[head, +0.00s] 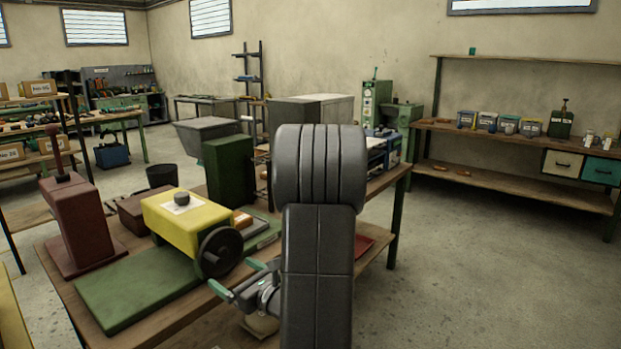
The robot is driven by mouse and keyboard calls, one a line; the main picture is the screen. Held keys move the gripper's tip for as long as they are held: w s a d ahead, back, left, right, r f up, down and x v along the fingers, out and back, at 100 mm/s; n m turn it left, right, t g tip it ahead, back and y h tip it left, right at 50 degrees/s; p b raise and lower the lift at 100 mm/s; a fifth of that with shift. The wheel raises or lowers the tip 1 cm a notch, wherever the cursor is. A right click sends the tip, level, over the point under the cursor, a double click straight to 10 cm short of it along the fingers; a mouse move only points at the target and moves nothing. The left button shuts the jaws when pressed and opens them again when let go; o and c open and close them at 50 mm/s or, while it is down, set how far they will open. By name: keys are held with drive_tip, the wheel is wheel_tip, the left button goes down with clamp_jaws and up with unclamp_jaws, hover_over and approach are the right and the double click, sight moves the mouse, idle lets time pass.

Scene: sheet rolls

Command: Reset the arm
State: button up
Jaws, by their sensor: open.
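My gripper (233,275) shows at the lower middle of the head view, left of my dark grey arm links. Its two teal-tipped fingers are spread apart, and I see nothing between them. It is in front of a yellow machine (172,222) with a black handwheel (219,253) and a black knob (181,198) on a white label on top. The gripper appears close to the handwheel; I cannot tell the exact gap. My arm stands upright and hides part of the bench behind it.
A red tray (363,244) is partly hidden behind my arm. The floor at right is clear before a shelf bench (515,189).

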sight(214, 262)
drive_tip(key=p+x, duration=0.1)
drive_tip(key=x, duration=0.8)
drive_tip(key=shift+f, duration=0.25)
